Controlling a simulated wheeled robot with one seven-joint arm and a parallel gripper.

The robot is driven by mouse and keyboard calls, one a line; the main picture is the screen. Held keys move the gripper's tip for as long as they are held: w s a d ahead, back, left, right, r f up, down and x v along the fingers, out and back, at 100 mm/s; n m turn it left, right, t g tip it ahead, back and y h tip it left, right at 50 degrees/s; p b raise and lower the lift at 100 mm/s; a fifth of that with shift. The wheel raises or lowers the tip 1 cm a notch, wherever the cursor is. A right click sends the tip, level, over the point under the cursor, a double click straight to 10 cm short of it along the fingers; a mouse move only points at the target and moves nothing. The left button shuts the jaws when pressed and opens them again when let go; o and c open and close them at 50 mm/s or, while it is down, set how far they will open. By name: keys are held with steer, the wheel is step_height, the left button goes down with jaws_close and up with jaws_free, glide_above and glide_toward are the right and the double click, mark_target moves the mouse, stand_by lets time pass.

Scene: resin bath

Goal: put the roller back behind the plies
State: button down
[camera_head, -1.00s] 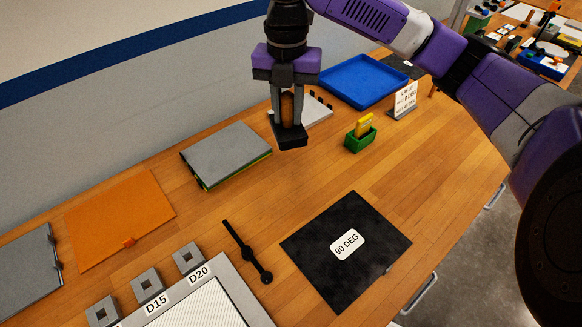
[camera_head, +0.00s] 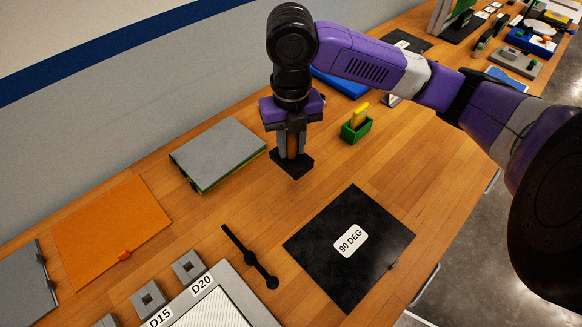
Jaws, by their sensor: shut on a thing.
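My gripper (camera_head: 292,160) hangs pointing down over the wooden table. It is shut on a dark, block-ended thing (camera_head: 292,165), seemingly the roller; its handle is mostly hidden between the fingers. Whether its dark end touches the table is hard to tell. A black square ply sheet (camera_head: 322,268) with a white "90 DEG" label lies flat on the table, in front of and to the right of the gripper. Other plies cannot be told apart for sure.
A grey-topped, green-edged stack (camera_head: 217,152) lies left of my gripper, with an orange sheet (camera_head: 110,230) beyond it. A green holder (camera_head: 356,128) with a yellow piece stands to the right. A black bar tool (camera_head: 250,256) lies in front. Bare wood surrounds the gripper.

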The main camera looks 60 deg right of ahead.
steer(key=shift+f+p, duration=0.35)
steer(key=shift+f, duration=4)
steer(key=shift+f, duration=0.1)
steer(key=shift+f, duration=0.15)
steer(key=c, duration=1.2)
jaws_free()
steer(key=shift+o, duration=0.2)
steer(key=shift+r, duration=0.2)
